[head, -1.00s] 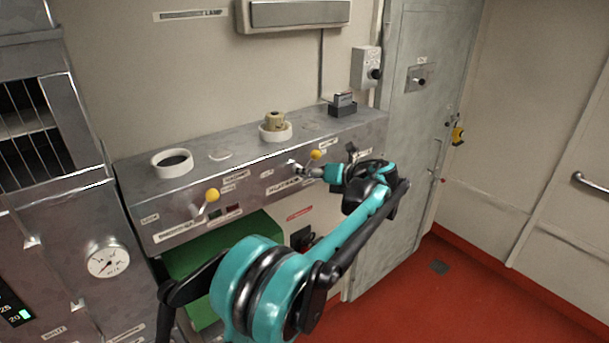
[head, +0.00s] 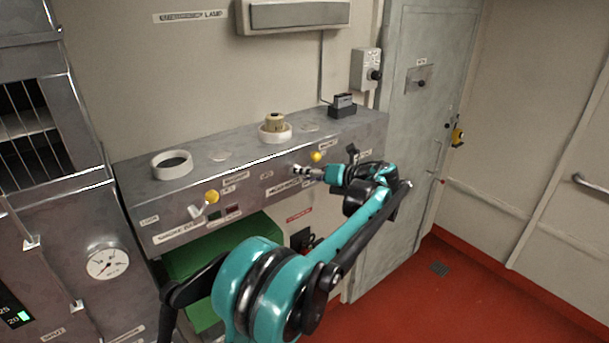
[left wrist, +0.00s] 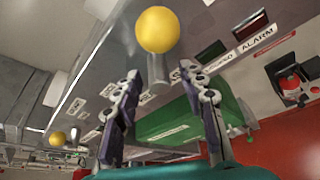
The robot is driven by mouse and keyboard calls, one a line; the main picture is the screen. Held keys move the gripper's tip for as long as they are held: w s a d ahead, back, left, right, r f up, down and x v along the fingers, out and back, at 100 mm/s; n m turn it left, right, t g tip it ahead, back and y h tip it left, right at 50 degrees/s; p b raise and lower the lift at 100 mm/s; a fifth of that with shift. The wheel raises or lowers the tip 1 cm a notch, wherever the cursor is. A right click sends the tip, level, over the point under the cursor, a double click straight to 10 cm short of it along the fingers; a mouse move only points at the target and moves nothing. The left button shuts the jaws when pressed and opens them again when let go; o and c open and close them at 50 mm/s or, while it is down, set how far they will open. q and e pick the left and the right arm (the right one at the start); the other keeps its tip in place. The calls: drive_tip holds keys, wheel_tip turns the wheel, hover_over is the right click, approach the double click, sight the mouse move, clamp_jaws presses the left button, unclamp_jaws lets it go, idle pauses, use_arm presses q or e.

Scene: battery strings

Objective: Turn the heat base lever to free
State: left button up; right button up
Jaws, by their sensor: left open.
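A metal panel box (head: 250,190) on the wall carries two yellow-balled levers in the head view: a left one (head: 211,197) and a right one (head: 316,157). I cannot read which is the heat base lever. My left gripper (head: 301,171) is open in front of the panel, just below and left of the right ball. In the left wrist view my left gripper (left wrist: 163,85) has its fingers apart. A yellow ball (left wrist: 157,30) shows above them, its grey stem between them in the picture; contact cannot be told. Another yellow ball (left wrist: 57,138) is farther off. My right gripper is not in view.
A white ring (head: 172,164), a tape roll (head: 275,128) and a small dark box (head: 343,106) stand on the panel box. A green case (head: 190,262) is below it. Red and green indicators sit beside the left lever. A grey door (head: 425,130) is at right.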

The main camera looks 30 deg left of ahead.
use_arm(q)
drive_tip(key=v, duration=1.2)
drive_tip(key=shift+a, duration=0.1)
